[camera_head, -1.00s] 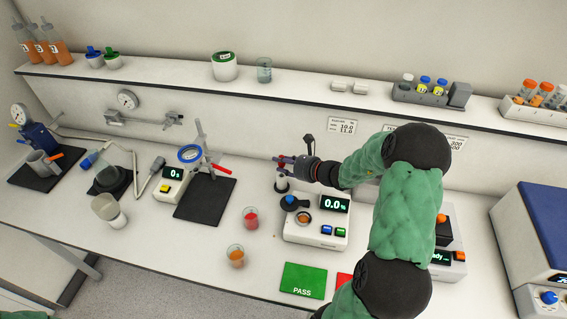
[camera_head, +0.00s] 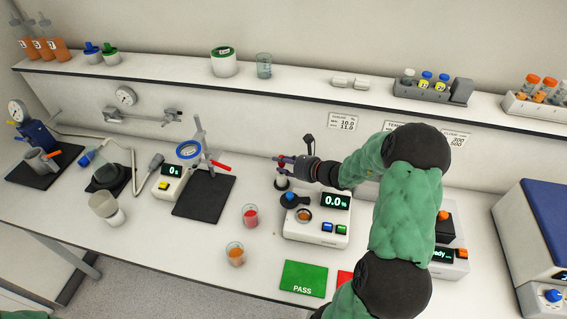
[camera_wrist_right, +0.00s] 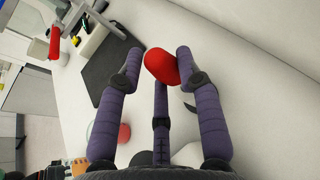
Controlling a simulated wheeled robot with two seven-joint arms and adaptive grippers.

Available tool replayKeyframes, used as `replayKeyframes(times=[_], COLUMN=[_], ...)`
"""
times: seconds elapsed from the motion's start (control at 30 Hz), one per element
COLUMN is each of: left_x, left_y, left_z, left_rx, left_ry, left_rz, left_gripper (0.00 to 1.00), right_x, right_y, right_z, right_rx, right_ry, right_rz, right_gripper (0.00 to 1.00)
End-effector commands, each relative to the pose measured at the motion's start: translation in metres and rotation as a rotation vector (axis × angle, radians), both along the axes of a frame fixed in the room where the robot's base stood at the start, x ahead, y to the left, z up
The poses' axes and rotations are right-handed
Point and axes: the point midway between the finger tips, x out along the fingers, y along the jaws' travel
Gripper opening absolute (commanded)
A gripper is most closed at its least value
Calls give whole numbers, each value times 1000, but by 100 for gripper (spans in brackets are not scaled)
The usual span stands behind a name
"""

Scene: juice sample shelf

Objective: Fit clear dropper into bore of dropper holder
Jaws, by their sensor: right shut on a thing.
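My right gripper (camera_head: 284,161) is shut on the clear dropper, whose red rubber bulb (camera_wrist_right: 161,66) shows between the purple fingers in the right wrist view. The dropper's clear tube is hidden there and too small to make out in the head view. The dropper holder (camera_head: 282,184), a small piece with a dark base, stands on the bench right below the gripper, behind the 0.0 % meter. Whether the dropper's tip is above or inside the bore cannot be told. My left gripper is out of view.
The meter (camera_head: 318,222) with a blue-knobbed part stands just in front of the holder. A red sample cup (camera_head: 250,216) and an orange one (camera_head: 235,254) stand to its left. A black mat (camera_head: 204,196) with a stand lies farther left. The wall shelf (camera_head: 300,83) runs behind.

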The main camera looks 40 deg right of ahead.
Motion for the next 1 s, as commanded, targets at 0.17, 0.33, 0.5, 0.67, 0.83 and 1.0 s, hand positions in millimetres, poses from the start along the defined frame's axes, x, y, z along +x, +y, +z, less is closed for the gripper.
replayKeyframes(times=[0.17, 0.33, 0.5, 0.67, 0.83, 1.0], left_x=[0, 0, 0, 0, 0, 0], left_y=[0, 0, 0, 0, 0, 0], left_z=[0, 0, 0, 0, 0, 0], left_rx=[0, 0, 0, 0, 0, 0], left_ry=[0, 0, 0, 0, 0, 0], left_rz=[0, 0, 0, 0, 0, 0], left_gripper=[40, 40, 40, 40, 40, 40], right_x=[0, 0, -2, -17, -47, -77], right_y=[0, 0, -1, -5, -13, -19], right_z=[0, 0, 1, 8, 21, 33], right_rx=[0, 0, 0, -1, -3, -3], right_ry=[0, 0, 0, 0, -1, 0], right_rz=[0, 0, -1, -4, -5, -4], right_gripper=[63, 63, 63, 63, 63, 63])
